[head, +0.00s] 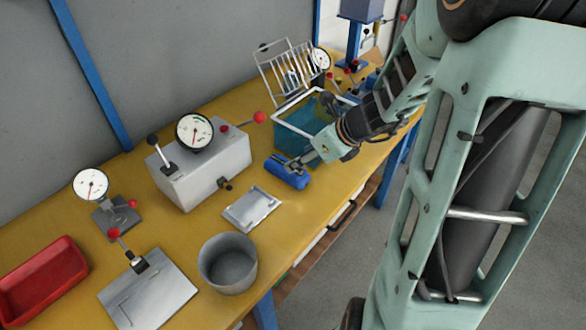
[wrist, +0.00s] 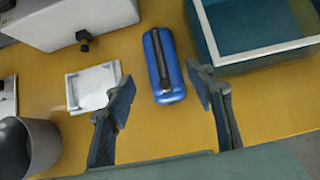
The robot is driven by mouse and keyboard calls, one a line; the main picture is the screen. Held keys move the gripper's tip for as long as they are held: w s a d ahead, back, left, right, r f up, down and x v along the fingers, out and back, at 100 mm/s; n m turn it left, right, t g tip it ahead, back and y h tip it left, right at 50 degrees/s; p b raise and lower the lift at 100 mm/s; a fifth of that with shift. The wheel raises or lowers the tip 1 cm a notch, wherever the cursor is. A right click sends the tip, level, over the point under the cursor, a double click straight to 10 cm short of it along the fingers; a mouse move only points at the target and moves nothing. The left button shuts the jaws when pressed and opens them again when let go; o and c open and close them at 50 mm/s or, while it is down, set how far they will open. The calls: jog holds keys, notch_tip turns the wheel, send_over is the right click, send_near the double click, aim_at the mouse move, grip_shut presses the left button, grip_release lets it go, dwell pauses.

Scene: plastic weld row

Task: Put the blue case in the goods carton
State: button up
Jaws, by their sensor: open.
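The blue case (head: 287,171) lies on the yellow bench, with a dark strip along its top. In the wrist view the blue case (wrist: 178,62) lies ahead of my gripper (wrist: 161,82), its near end between the open fingertips, with a gap on each side. In the head view my gripper (head: 305,168) is at the case's right end, and partly covers it. An open teal box with a pale rim (head: 283,124), which looks like the goods carton, stands just behind the case. It also shows at the upper right of the wrist view (wrist: 268,53). My arm hides part of it.
A grey gauge box (head: 222,165) and a flat metal tray (head: 252,209) are left of the case. A grey bucket (head: 228,264) and red bin (head: 40,281) stand nearer. A wire rack (head: 282,68) is behind the teal box.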

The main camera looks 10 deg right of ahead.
jog(key=b+x, duration=0.2)
jog(key=x, duration=0.7)
jog(key=shift+w, duration=0.15)
jog(key=shift+c, duration=0.3)
jog(key=c, duration=1)
jog(key=shift+r, duration=0.15)
